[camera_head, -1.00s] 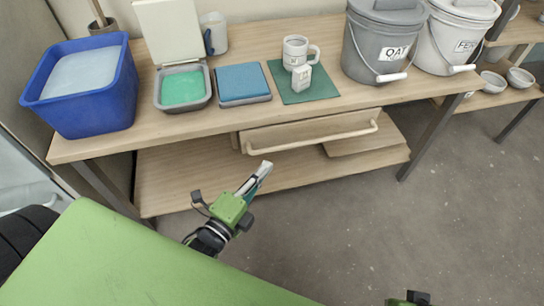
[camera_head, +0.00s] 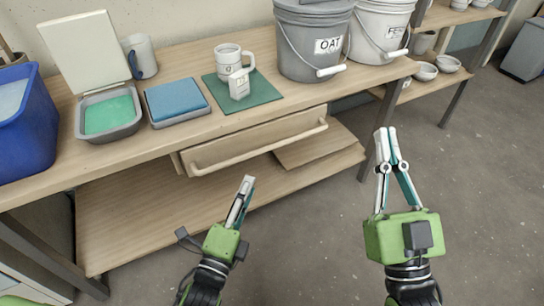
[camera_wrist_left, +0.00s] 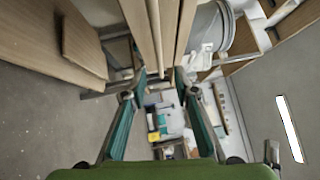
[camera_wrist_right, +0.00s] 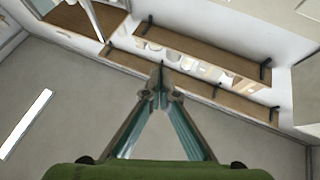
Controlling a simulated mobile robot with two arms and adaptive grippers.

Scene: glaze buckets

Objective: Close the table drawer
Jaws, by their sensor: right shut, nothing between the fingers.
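The wooden drawer (camera_head: 255,138) under the table top stands pulled out, with a long bar handle (camera_head: 258,152) across its front. My left gripper (camera_head: 247,182) is in front of and below the middle of the handle, apart from it and empty. In the left wrist view its fingertips (camera_wrist_left: 160,74) are apart, and the handle (camera_wrist_left: 156,35) runs lengthwise ahead of the gap. My right gripper (camera_head: 385,130) is raised to the right of the drawer, fingertips together and empty. The right wrist view shows these tips (camera_wrist_right: 161,72) meeting, with no drawer near them.
On the table (camera_head: 150,150) stand a blue tub (camera_head: 22,140), a green-filled tray (camera_head: 108,115), a blue pad (camera_head: 176,100), a mug (camera_head: 230,62) on a green mat (camera_head: 262,92) and lidded buckets (camera_head: 312,45). A lower shelf (camera_head: 140,220) lies below the drawer. The floor to the right is clear.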

